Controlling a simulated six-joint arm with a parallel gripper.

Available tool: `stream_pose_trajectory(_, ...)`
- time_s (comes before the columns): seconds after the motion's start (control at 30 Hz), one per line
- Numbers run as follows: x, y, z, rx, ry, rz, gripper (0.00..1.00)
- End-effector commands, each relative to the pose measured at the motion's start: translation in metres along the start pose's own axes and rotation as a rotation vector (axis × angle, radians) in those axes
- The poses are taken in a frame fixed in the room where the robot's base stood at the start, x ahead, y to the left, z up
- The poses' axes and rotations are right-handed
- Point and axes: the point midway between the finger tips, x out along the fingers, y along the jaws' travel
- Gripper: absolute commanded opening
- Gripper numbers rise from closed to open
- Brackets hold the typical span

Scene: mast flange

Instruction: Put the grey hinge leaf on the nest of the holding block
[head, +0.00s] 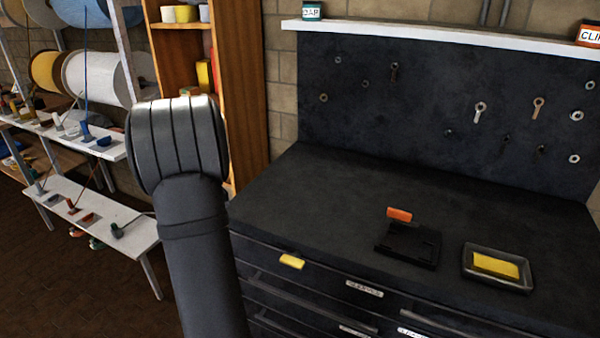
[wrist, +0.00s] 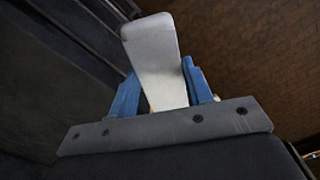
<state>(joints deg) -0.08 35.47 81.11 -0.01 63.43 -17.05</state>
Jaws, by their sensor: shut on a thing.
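In the wrist view, my gripper (wrist: 159,84) has two blue fingers shut on the grey hinge leaf (wrist: 150,45). The leaf is a pale, flat plate with a rounded, wider far end that sticks out past the fingertips. Its lower part is hidden between the fingers. The holding block (head: 407,250), black and low with an orange part (head: 399,214) at its back, sits on the dark bench in the head view. Details of its nest are too small to tell. My gripper and the leaf do not show in the head view.
A tray (head: 526,285) with a yellow block (head: 496,264) stands right of the holding block. A yellow piece (head: 291,261) is at the bench's front edge. A pegboard with hanging rings rises behind. The bench top (head: 320,200) left of the block is clear.

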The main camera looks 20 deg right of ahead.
Motion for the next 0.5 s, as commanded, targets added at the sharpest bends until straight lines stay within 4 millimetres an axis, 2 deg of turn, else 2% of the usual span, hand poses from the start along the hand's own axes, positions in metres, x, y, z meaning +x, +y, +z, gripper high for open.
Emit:
stream_pose_trajectory(0.17, -0.001, 0.004, 0.001, -0.001, 0.001, 0.000, 0.08)
stream_pose_trajectory(0.27, -0.004, 0.019, 0.005, -0.009, 0.002, 0.001, 0.08)
stream_pose_trajectory(0.37, -0.008, 0.047, 0.015, -0.025, 0.003, 0.001, 0.08)
stream_pose_trajectory(0.5, -0.016, 0.100, 0.039, -0.065, 0.002, 0.001, 0.08)
